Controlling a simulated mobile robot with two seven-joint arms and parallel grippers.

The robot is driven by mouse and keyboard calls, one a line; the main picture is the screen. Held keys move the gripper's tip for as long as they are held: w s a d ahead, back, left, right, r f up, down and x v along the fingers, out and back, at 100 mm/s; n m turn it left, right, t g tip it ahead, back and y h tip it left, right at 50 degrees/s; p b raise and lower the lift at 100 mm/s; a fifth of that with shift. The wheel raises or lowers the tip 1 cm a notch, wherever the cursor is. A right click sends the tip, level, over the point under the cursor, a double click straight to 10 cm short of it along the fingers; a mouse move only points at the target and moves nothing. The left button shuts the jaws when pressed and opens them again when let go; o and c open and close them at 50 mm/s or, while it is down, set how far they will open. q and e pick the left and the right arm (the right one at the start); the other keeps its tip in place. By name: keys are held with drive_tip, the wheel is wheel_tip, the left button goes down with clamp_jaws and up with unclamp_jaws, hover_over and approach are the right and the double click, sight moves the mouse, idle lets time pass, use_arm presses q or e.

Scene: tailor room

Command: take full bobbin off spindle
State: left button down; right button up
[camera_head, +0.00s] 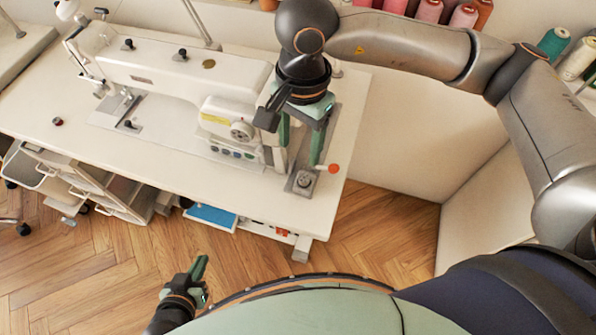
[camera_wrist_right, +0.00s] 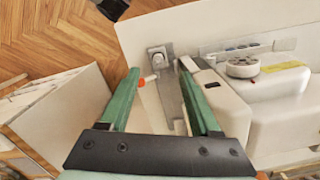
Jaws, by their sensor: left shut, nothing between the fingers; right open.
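A small grey round piece, apparently the bobbin on its spindle (camera_head: 304,181), sits on a grey metal plate at the right end of the sewing table; it also shows in the right wrist view (camera_wrist_right: 157,57). Its thread is too small to make out. My right gripper (camera_head: 301,145) is open and empty, pointing down above the plate. In the right wrist view its fingertips (camera_wrist_right: 160,72) spread to either side of the round piece, apparently still above it. My left gripper (camera_head: 201,268) is shut and empty, low over the floor in front of the table.
The white sewing machine (camera_head: 180,75) stands just left of my right gripper. A red-tipped lever (camera_head: 333,168) stands beside the plate. A small dark-and-red round item (camera_head: 57,121) lies on the table's left part. Thread spools (camera_head: 554,41) line the back. The table's right edge is close.

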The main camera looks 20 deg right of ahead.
hover_over(304, 179)
drive_tip(key=f, duration=0.7)
drive_tip(key=shift+a, duration=0.2)
drive_tip(key=shift+d+f+p, duration=0.2)
drive_tip(key=shift+f+p, duration=0.25)
drive_tip(key=shift+f, duration=2.15)
clamp_jaws()
